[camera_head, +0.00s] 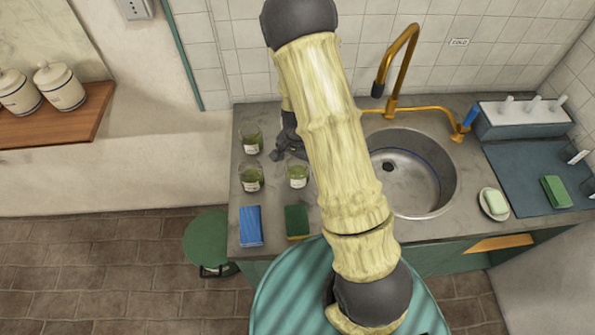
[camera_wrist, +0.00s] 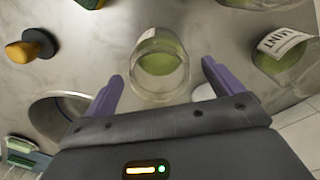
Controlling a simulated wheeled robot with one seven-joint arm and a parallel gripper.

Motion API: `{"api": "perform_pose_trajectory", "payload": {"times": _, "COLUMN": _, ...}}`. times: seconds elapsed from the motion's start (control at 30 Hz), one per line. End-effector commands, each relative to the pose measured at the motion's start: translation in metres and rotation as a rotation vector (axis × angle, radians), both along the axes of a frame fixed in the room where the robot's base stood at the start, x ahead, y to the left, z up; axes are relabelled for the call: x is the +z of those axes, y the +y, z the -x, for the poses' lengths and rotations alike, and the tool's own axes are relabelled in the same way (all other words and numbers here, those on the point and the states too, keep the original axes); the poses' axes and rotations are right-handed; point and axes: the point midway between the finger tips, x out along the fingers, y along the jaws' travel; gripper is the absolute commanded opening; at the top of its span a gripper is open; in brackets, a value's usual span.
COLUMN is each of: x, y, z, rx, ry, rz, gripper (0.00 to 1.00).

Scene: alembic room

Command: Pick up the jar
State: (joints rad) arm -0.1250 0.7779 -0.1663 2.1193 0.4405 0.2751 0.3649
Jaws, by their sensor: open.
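Three glass jars with green contents stand on the grey counter left of the sink. The front right jar (camera_head: 297,176) seems to be the one in front of my gripper in the wrist view (camera_wrist: 160,65). A rear left jar (camera_head: 251,144) and a front left jar (camera_head: 251,178) stand beside it. In the wrist view, a jar labelled MINT (camera_wrist: 286,50) is at right, and another jar (camera_wrist: 262,3) is cut off at the top. My gripper (camera_wrist: 162,72) is open, its purple fingers on either side of the near jar. I cannot tell whether they touch it. My arm hides part of the counter.
The round sink (camera_head: 425,175) is right of the jars, with a brass tap (camera_head: 400,65). A blue sponge (camera_head: 250,226) and a green sponge (camera_head: 296,221) lie at the counter's front. An orange and black knob-like thing (camera_wrist: 28,46) is left in the wrist view.

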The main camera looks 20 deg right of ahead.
Motion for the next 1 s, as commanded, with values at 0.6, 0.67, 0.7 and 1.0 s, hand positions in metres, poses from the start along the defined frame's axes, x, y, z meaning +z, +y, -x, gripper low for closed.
{"api": "perform_pose_trajectory", "payload": {"times": 0.6, "x": -0.047, "y": 0.001, "z": 0.001, "rx": -0.001, "ry": 0.001, "rz": -0.001, "gripper": 0.92}}
{"api": "perform_pose_trajectory", "payload": {"times": 0.67, "x": -0.047, "y": 0.001, "z": 0.001, "rx": -0.001, "ry": 0.001, "rz": -0.001, "gripper": 0.92}}
{"api": "perform_pose_trajectory", "payload": {"times": 0.7, "x": -0.047, "y": 0.001, "z": 0.001, "rx": -0.001, "ry": 0.001, "rz": -0.001, "gripper": 0.92}}
{"api": "perform_pose_trajectory", "payload": {"times": 1.0, "x": -0.047, "y": 0.001, "z": 0.001, "rx": -0.001, "ry": 0.001, "rz": 0.0, "gripper": 0.9}}
